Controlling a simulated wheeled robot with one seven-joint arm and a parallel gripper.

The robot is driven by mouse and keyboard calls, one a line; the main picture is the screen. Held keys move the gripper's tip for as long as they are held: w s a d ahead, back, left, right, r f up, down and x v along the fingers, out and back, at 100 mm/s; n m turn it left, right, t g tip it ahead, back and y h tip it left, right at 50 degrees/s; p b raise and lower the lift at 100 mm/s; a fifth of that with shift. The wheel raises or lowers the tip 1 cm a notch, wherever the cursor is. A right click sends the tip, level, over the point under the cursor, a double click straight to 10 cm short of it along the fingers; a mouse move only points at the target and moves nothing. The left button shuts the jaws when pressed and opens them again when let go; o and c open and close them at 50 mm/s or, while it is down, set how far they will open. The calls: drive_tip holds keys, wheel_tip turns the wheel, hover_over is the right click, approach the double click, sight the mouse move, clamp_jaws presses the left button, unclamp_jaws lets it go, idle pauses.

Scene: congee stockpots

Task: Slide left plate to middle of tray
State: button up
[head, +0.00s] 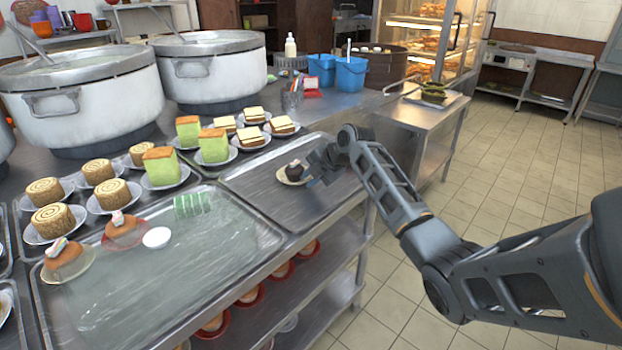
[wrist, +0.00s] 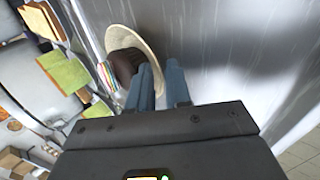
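A cream plate (head: 283,178) with a dark brown pastry (head: 296,170) on it stands on the right metal tray (head: 272,205), around the tray's middle. In the wrist view the plate (wrist: 152,42) shows at the top, with the brown pastry (wrist: 126,64) and a small striped piece at its edge. My gripper (head: 314,178) is low over the tray at the plate's right side. In the wrist view its two blue-grey fingers (wrist: 162,84) have a narrow gap between them; one overlaps the plate and pastry, the other is by the rim. Whether they touch the plate cannot be told.
A larger left tray (head: 190,275) holds two plated buns, a white dish (head: 156,237) and a green striped item. Plated green cakes (head: 213,146), rolls and layered slices stand behind the trays. Large stockpots (head: 212,75) stand at the back. The tray's right part is clear.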

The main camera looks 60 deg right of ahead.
drive_tip(key=shift+o, duration=0.7)
drive_tip(key=shift+f, duration=0.15)
drive_tip(key=v, duration=0.8)
drive_tip(key=shift+w+r, duration=0.1)
drive_tip(key=shift+r, duration=0.1)
